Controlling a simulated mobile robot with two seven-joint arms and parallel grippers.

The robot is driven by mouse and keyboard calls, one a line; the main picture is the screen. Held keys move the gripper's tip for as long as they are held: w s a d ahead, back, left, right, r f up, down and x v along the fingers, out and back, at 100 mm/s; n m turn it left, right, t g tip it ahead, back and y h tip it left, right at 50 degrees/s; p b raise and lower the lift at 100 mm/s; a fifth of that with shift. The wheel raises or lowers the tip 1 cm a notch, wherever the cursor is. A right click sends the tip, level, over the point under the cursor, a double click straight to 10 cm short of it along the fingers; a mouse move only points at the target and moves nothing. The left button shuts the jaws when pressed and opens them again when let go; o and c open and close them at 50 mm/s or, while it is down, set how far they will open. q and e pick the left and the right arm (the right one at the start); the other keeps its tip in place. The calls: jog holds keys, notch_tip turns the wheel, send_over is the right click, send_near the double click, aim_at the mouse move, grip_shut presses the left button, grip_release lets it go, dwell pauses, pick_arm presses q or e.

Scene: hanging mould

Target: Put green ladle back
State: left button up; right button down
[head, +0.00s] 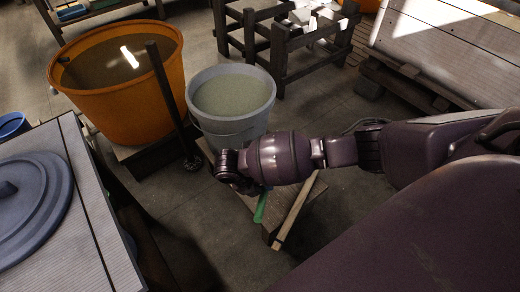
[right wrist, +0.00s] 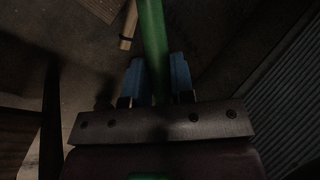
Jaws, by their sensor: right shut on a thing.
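My right gripper (head: 240,188) reaches in from the right, just in front of the grey bucket. In the right wrist view, its blue fingers (right wrist: 158,80) are shut on the handle of the green ladle (right wrist: 152,35). In the head view, a short green length of the ladle (head: 261,207) shows below the gripper; the rest is hidden by my arm. The ladle's bowl cannot be made out. The grey bucket (head: 236,127) holds a pale greenish liquid. My left gripper is not in view.
A large orange tub (head: 115,108) stands at the back left, with a dark upright post (head: 164,90) beside it. A light wooden stick (head: 296,213) lies below my gripper. A table at left bears a round blue-grey lid (head: 32,210). A wooden rack (head: 280,50) stands behind.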

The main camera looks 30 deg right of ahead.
jog(key=d+f+n+t+b, duration=0.1)
jog(key=f+b, duration=0.2)
jog(key=f, duration=0.4)
jog(key=w+d+f+n+t+b, duration=0.1)
jog(key=d+f+n+b, duration=0.1)
jog(key=f, duration=0.6)
jog(key=d+f+n+b, duration=0.1)
jog(key=f+b, duration=0.3)
jog(key=f, duration=0.4)
jog(key=shift+w+d+n+t, duration=0.15)
jog(key=shift+n+t, duration=0.25)
jog(key=shift+n, duration=0.1)
jog(key=shift+f, duration=0.2)
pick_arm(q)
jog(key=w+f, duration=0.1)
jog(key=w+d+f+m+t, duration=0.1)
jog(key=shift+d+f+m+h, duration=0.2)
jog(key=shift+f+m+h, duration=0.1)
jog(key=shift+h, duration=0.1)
pick_arm(e)
jog(key=shift+w+r, duration=0.1)
jog(key=shift+w, duration=0.1)
pick_arm(q)
jog(key=shift+b, duration=0.3)
